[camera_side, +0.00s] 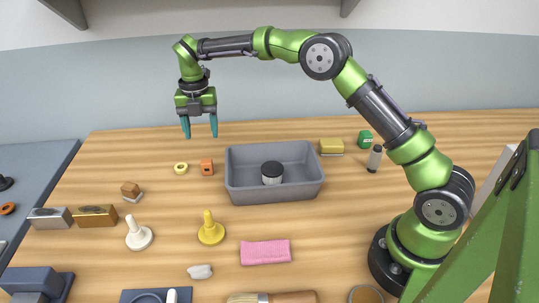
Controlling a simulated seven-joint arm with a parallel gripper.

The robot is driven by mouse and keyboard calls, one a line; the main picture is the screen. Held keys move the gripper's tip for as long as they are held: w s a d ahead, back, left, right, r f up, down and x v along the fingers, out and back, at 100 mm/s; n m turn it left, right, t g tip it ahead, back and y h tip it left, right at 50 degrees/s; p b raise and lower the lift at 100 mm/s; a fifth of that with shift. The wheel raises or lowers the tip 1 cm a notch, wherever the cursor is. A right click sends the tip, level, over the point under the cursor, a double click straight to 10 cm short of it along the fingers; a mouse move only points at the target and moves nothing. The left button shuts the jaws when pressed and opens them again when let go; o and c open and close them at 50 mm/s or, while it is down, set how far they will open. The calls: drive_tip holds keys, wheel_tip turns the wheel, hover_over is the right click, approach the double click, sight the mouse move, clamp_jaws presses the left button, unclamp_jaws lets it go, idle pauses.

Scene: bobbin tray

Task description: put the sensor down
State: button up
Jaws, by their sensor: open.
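My gripper (200,130) is open, its two teal fingers pointing down with nothing between them. It hangs in the air toward the back left of the table. In the picture, a small orange block (207,168) with a dark mark sits below it on the table, and a yellow ring (181,168) lies just left of the block. The orange block may be the sensor; I cannot tell for sure. The fingers are apart from both.
A grey tray (244,196) holds a black-capped white jar (272,173). Yellow (210,229) and white (139,234) cone-shaped pieces stand in front, with a pink cloth (265,252) to their right.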

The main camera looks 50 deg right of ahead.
drive_tip(key=s+d+r+m+t, duration=0.1)
drive_tip(key=s+r+m+t, duration=0.2)
drive_tip(key=s+r+m, duration=1.1)
drive_tip(key=s+d+f+m+t+y, duration=0.2)
drive_tip(key=s+m+t, duration=0.2)
drive_tip(key=s+m, duration=1.3)
drive_tip(key=shift+s+f, duration=0.2)
drive_tip(key=shift+s, duration=0.35)
